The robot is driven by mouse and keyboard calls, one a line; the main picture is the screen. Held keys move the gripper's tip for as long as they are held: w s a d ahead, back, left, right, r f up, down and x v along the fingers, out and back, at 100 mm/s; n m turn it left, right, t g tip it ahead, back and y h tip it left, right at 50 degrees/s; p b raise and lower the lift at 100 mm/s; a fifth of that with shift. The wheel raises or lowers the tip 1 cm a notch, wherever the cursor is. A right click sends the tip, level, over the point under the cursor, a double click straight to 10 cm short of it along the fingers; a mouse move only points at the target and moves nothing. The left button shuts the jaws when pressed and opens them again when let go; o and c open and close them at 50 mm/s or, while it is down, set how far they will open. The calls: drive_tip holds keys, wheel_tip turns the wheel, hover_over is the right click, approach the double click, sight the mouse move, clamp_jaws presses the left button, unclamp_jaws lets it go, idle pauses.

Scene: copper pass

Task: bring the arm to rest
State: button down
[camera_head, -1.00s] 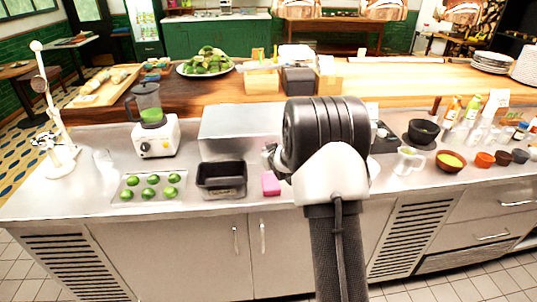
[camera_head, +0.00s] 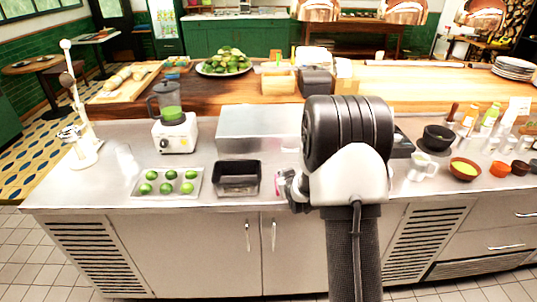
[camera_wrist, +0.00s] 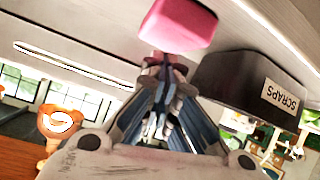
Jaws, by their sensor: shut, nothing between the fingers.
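My arm reaches up the middle of the head view, its dark joint and white link in front of the counter. My gripper (camera_head: 287,187) shows small at the left of that link and is partly hidden by it. In the wrist view my gripper (camera_wrist: 165,66) is shut and empty, its fingertips together. A pink block (camera_wrist: 178,25) appears just beyond the tips; I cannot tell if they touch. In the head view the block is almost wholly hidden behind my gripper.
The black scraps bin (camera_head: 238,179) is left of my gripper; its "SCRAPS" label shows in the wrist view (camera_wrist: 281,96). A tray of limes (camera_head: 167,197) and a blender (camera_head: 173,122) stand further left. Bowls (camera_head: 465,168) and bottles (camera_head: 470,114) stand at the right.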

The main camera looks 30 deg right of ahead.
drive_tip(key=s+a+r+g+y, duration=0.2)
drive_tip(key=s+a+r+g, duration=0.1)
drive_tip(key=s+a+r, duration=1.1)
drive_tip(key=s+a+r+g, duration=0.1)
drive_tip(key=s+a, duration=0.2)
drive_tip(key=s, duration=0.5)
drive_tip(key=s+a+r+g+y, duration=0.1)
drive_tip(key=s+a, duration=0.2)
drive_tip(key=s, duration=0.5)
drive_tip(key=s+a+r+n+g, duration=0.1)
drive_tip(key=s+a+g, duration=0.1)
drive_tip(key=s, duration=0.6)
drive_tip(key=shift+s+a+r+y, duration=0.2)
drive_tip(key=shift+a+r+y, duration=0.15)
drive_tip(key=shift+a, duration=0.1)
drive_tip(key=shift+d, duration=0.1)
